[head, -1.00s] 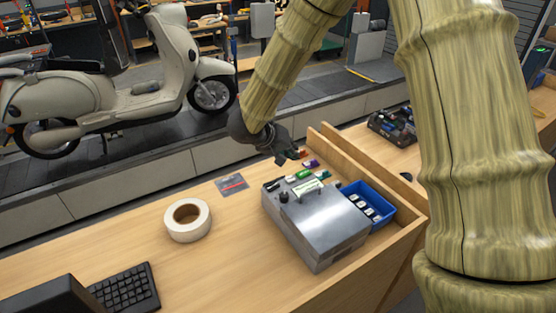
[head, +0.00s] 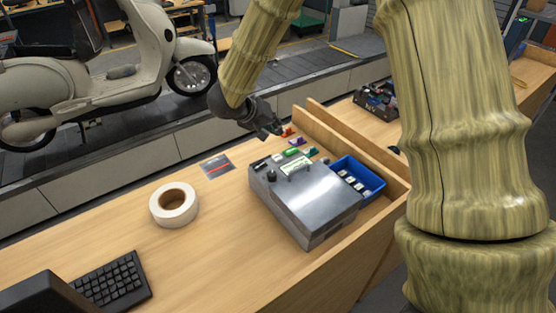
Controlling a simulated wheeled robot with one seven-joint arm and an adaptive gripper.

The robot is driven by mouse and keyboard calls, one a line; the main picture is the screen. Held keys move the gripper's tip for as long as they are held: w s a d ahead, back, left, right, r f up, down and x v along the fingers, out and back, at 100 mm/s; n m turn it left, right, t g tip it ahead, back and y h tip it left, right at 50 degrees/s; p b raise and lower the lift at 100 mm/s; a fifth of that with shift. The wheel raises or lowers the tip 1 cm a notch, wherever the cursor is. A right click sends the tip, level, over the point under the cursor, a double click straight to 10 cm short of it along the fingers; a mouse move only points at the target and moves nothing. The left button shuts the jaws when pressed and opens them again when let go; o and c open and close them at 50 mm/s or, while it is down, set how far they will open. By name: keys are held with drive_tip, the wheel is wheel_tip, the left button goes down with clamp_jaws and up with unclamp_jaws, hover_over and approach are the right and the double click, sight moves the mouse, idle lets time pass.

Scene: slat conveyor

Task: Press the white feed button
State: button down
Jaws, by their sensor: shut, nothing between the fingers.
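A grey metal control box (head: 318,198) sits on the wooden counter (head: 110,235). Along its far edge are small coloured parts, among them a black one (head: 262,163) and a green one (head: 292,152). A small pale spot (head: 277,158) between these two may be the white feed button, but it is too small to be sure. A pale label plate (head: 295,167) is on the top. My dark gripper (head: 272,132) is shut and empty, pointing down just beyond the box's far edge. It looks apart from the box, next to orange (head: 288,132) and purple (head: 297,141) items.
A blue bin (head: 372,172) with small white-topped items stands right of the box. A raised wooden ledge (head: 335,140) runs behind it. A tape roll (head: 174,204), a card (head: 216,166) and a keyboard (head: 110,281) lie to the left. A scooter (head: 100,80) stands on the conveyor beyond.

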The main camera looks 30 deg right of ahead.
sight(277, 158)
drive_tip(key=f+b, duration=0.2)
drive_tip(key=f, duration=0.1)
drive_tip(key=shift+w, duration=0.2)
drive_tip(key=f+b, duration=0.1)
drive_tip(key=b, duration=0.1)
drive_tip(key=shift+s+f+b, duration=0.15)
drive_tip(key=shift+f+b, duration=0.2)
drive_tip(key=shift+f, duration=1.35)
drive_tip(key=shift+f+p, duration=0.55)
drive_tip(key=shift+f, duration=0.3)
idle(0.9)
drive_tip(key=shift+r, duration=0.1)
drive_tip(key=shift+r+p, duration=0.75)
drive_tip(key=shift+p, duration=0.45)
drive_tip(key=shift+r, duration=0.15)
